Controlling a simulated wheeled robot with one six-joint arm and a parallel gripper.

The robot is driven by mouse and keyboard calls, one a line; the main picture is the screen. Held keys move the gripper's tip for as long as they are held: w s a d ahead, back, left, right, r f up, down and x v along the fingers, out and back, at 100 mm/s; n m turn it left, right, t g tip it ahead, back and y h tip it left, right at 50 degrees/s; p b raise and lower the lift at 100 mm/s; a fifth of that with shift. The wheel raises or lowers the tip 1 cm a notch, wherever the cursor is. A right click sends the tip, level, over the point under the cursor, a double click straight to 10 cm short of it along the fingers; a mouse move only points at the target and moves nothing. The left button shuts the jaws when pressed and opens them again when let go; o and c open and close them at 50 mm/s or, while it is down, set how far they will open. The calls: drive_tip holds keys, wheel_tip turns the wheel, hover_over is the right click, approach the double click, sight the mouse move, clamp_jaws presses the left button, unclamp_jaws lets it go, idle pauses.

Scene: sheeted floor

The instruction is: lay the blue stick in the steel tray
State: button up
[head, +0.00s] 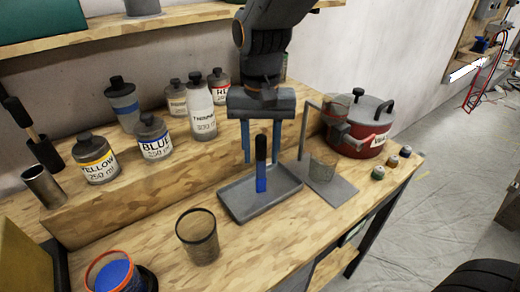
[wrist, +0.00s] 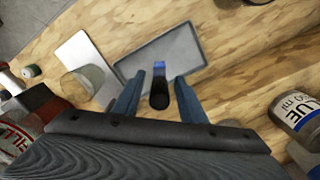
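The blue stick (head: 261,180) has a blue lower part and a black upper part. It is upright, its lower end over the steel tray (head: 235,208) in the head view; I cannot tell whether it touches the tray floor. In the wrist view the stick (wrist: 158,97) shows nearly end-on, its blue end toward the tray (wrist: 150,52). My gripper (head: 261,160) points down above the tray's back part. Its two blue fingers stand on either side of the stick, with gaps visible on both sides in the wrist view (wrist: 160,85).
A mesh cup (head: 198,237) stands in front of the tray. A clear beaker (head: 323,168) on a grey stand plate is to its right, with a red pot (head: 358,138) behind. Several labelled bottles, including the blue one (head: 154,140), line the raised shelf at the back left.

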wheel_tip(320, 180, up, 12)
drive_tip(key=shift+r+b, duration=0.2)
drive_tip(key=shift+b, duration=0.85)
